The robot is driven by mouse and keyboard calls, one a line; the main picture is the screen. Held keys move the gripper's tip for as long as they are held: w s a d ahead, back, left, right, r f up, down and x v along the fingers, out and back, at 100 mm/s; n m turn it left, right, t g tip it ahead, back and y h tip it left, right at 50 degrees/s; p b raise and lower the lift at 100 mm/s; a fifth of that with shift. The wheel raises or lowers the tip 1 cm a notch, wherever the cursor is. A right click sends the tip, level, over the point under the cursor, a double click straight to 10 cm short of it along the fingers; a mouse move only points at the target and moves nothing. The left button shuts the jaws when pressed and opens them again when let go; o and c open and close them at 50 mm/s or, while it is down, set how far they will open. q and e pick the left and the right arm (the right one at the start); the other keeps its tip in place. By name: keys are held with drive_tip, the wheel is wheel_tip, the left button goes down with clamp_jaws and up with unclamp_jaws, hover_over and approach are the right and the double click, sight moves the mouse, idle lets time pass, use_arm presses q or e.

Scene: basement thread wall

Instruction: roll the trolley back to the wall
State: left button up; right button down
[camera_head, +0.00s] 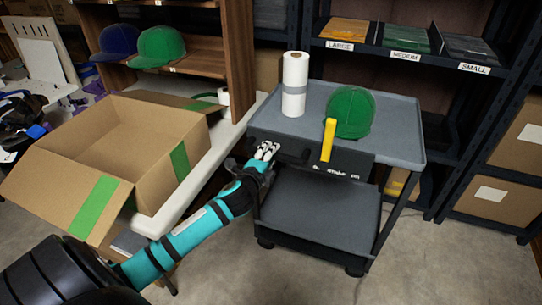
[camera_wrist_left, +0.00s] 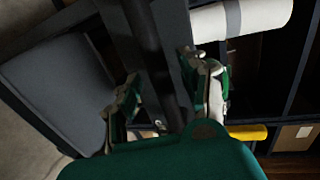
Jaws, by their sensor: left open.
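The grey two-shelf trolley (camera_head: 310,205) stands on the concrete floor right of centre in the head view, close to the shelving behind it. Its dark front handle (camera_head: 290,151) is by my left gripper (camera_head: 266,152), which reaches in from the left. In the left wrist view my left gripper (camera_wrist_left: 165,97) is open, with a dark bar (camera_wrist_left: 150,55) showing between its fingers. I cannot tell whether the fingers touch it. On the top shelf are a white roll (camera_head: 293,85) and a green cap (camera_head: 350,112). A yellow upright piece (camera_head: 328,140) is at the front edge. My right gripper is out of view.
A white table (camera_head: 205,168) with an open cardboard box (camera_head: 125,145) stands left of the trolley. Dark shelving (camera_head: 445,62) with labelled garment stacks is behind, with cardboard boxes (camera_head: 520,140) at right. Wooden cubbies (camera_head: 205,55) hold caps. Floor (camera_head: 440,270) at front right is clear.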

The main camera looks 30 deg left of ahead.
use_arm(q)
drive_tip(key=shift+w+a+f, duration=0.1)
drive_tip(key=shift+w+f, duration=0.05)
drive_tip(key=shift+w, duration=0.45)
clamp_jaws()
drive_tip(key=shift+w+f, duration=0.1)
drive_tip(key=shift+f, duration=0.1)
